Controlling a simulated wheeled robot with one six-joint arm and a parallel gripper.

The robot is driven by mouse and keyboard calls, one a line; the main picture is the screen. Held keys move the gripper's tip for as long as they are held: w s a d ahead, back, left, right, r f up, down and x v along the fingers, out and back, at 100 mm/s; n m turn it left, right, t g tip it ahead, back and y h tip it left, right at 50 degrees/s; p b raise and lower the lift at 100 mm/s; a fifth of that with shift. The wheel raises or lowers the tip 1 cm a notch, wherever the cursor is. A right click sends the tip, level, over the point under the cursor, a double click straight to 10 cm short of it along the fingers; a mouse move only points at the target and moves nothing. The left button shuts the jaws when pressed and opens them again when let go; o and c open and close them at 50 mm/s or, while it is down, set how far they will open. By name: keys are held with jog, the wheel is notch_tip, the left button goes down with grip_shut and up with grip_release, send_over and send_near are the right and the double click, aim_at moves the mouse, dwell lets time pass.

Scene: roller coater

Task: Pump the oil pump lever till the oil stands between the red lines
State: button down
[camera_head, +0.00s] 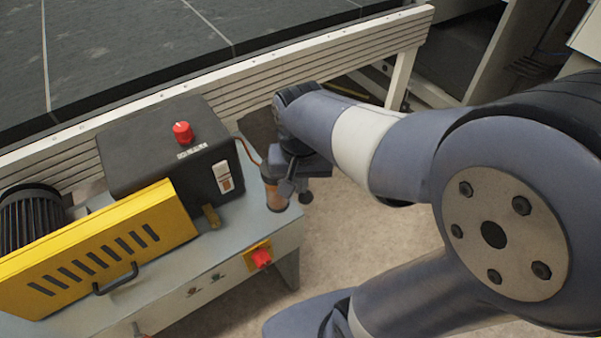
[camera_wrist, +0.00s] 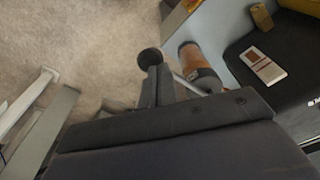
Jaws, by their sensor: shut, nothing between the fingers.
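The oil pump's reservoir (camera_head: 275,194) is a small clear cylinder with orange-brown oil, at the right end of the grey machine bench. It also shows in the wrist view (camera_wrist: 190,56), with a grey cap or body at its near end. The pump lever is a thin pale rod (camera_wrist: 186,82) with a round black knob (camera_wrist: 150,59); the knob also shows in the head view (camera_head: 305,197). My gripper (camera_head: 288,187) is shut and empty beside the reservoir. Its fingers (camera_wrist: 158,82) lie close to the lever; I cannot tell whether they touch. The red lines and exact oil level are not readable.
A black control box (camera_head: 165,150) with a red knob (camera_head: 183,131) and a white switch (camera_head: 223,177) stands left of the pump. A yellow slotted guard (camera_head: 100,250) and a red switch (camera_head: 261,258) are nearer. A ribbed conveyor frame (camera_head: 270,80) runs behind. Open floor lies right.

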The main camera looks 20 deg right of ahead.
jog(key=shift+s+a+r+p, duration=0.15)
jog(key=shift+s+r+p, duration=0.1)
jog(key=shift+s, duration=0.4)
jog(key=shift+s+a+r+p, duration=0.15)
jog(key=shift+s+r, duration=0.05)
jog(key=shift+s, duration=0.4)
jog(key=shift+r, duration=0.1)
notch_tip(320, 180, up, 11)
jog(key=s+p, duration=0.1)
jog(key=shift+a+f, duration=0.15)
jog(key=shift+f, duration=0.05)
jog(key=shift+s+f, duration=0.1)
jog(key=shift+f, duration=0.05)
